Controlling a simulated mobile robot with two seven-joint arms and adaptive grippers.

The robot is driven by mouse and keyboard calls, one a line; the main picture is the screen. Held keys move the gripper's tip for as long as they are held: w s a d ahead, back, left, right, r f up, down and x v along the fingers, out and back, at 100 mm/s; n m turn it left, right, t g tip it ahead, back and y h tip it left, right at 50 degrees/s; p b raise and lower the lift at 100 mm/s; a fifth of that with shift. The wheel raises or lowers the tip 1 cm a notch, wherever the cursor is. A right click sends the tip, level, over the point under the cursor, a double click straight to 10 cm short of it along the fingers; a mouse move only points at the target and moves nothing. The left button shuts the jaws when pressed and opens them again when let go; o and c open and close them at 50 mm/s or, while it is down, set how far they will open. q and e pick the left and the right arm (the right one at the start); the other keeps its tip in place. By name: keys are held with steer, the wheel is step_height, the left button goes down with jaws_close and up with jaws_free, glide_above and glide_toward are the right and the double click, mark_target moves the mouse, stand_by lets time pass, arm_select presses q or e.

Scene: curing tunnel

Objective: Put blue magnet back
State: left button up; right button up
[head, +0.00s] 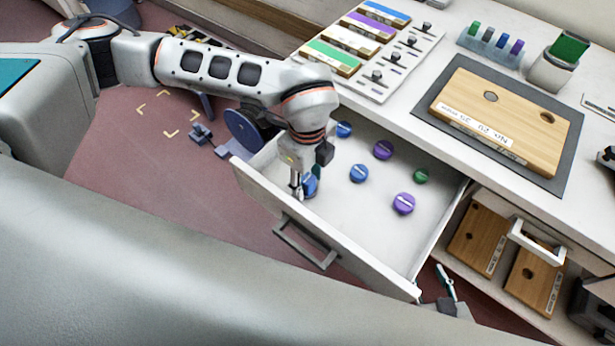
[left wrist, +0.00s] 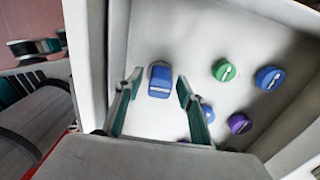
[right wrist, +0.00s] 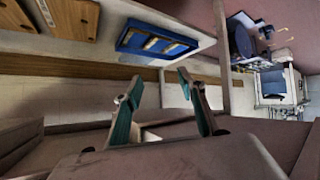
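The open drawer (head: 340,220) holds several round magnets. One blue magnet (head: 311,185) lies near its front left corner, partly hidden by my left gripper (head: 299,188). In the left wrist view this blue magnet (left wrist: 160,79) sits between the two open fingers of my left gripper (left wrist: 158,84), with a gap visible on each side. Two other blue magnets, one at the back (head: 344,129) and one in the middle (head: 359,173), lie in the drawer. My right gripper (right wrist: 155,88) is open and empty, low beside the drawer.
Purple magnets (head: 403,204) and a green magnet (head: 421,177) also lie in the drawer. On the worktop stand a rack with coloured pieces (head: 490,43), a panel with coloured blocks (head: 365,45) and a wooden board (head: 505,115) on a grey mat. A shelf below holds wooden boards (head: 478,238).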

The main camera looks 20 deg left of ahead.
mark_target(307, 178)
arm_select(q)
steer(key=shift+r, duration=0.55)
step_height(307, 178, up, 11)
steer(key=p, duration=0.1)
steer(key=shift+r, duration=0.15)
arm_select(e)
steer(key=shift+s+a+r, duration=0.15)
steer(key=shift+s, duration=0.1)
steer(key=shift+w+r, duration=0.2)
steer(key=shift+r, duration=0.05)
